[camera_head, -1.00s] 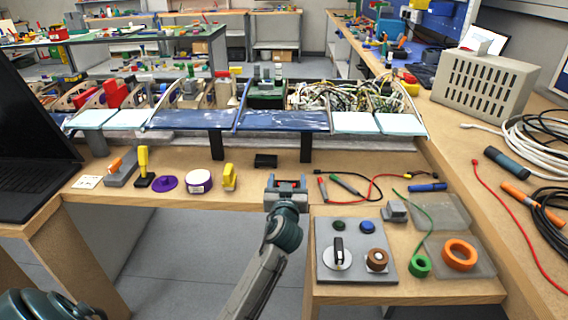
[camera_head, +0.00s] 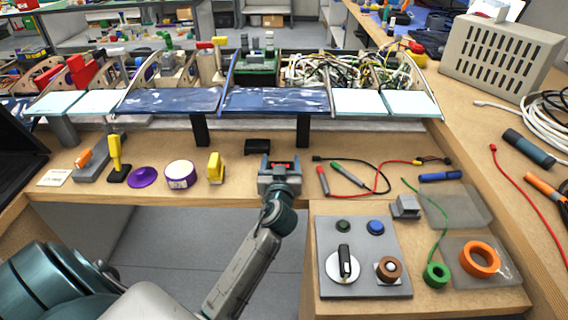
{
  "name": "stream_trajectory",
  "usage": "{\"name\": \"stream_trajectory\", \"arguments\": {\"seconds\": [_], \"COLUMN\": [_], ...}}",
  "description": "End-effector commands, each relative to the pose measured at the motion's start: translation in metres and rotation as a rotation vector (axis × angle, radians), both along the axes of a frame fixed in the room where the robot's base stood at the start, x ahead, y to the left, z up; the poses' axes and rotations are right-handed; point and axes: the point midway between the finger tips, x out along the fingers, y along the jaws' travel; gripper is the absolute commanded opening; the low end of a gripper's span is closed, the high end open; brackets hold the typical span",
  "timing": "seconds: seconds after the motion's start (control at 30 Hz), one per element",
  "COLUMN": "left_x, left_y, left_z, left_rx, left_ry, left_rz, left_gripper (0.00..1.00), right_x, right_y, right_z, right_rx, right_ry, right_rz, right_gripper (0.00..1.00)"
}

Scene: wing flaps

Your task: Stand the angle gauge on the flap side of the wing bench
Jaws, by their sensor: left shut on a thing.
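My left gripper (camera_head: 280,172) is over the front part of the wing bench (camera_head: 235,186), near its front edge. It is shut on a small dark thing with red on it (camera_head: 280,165), mostly hidden between the fingers; I cannot tell for sure that this is the angle gauge. Beyond it, the wing has two dark blue flaps, a left one (camera_head: 170,101) and a right one (camera_head: 275,100), between pale panels. Black supports (camera_head: 303,130) stand under the flaps. My right gripper is not in view.
A black block (camera_head: 257,146) lies just left of and behind the gripper. A yellow clamp-like piece (camera_head: 215,168), a white and purple roll (camera_head: 180,174) and a yellow-handled tool (camera_head: 115,158) stand further left. Red and black leads (camera_head: 350,178) lie right. A grey switch panel (camera_head: 362,262) is nearer.

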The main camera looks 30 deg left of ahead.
Motion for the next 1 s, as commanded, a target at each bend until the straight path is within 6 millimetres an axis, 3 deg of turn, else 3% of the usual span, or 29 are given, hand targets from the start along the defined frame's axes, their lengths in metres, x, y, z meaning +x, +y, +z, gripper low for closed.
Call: {"name": "stream_trajectory", "arguments": {"seconds": [0.43, 0.47, 0.57, 0.93, 1.0], "left_x": [-0.0020, -0.0020, -0.0020, -0.0020, -0.0095], "left_y": [0.0002, 0.0002, 0.0002, 0.0002, -0.0050], "left_z": [-0.0034, -0.0036, -0.0032, -0.0013, -0.0046], "left_rx": [0.001, 0.000, 0.000, 0.000, -0.003], "left_ry": [-0.001, 0.000, 0.000, 0.000, 0.001], "left_rz": [0.002, 0.002, 0.002, 0.002, 0.001], "left_gripper": [0.43, 0.70, 0.90, 0.90, 0.90], "right_x": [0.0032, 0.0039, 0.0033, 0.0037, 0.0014], "right_y": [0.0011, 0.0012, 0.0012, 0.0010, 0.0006], "right_z": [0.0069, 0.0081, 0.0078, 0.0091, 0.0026], "right_rx": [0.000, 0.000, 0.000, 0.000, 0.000], "right_ry": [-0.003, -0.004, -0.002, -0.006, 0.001], "right_rz": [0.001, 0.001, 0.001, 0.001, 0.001], "right_gripper": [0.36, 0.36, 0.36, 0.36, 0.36]}}
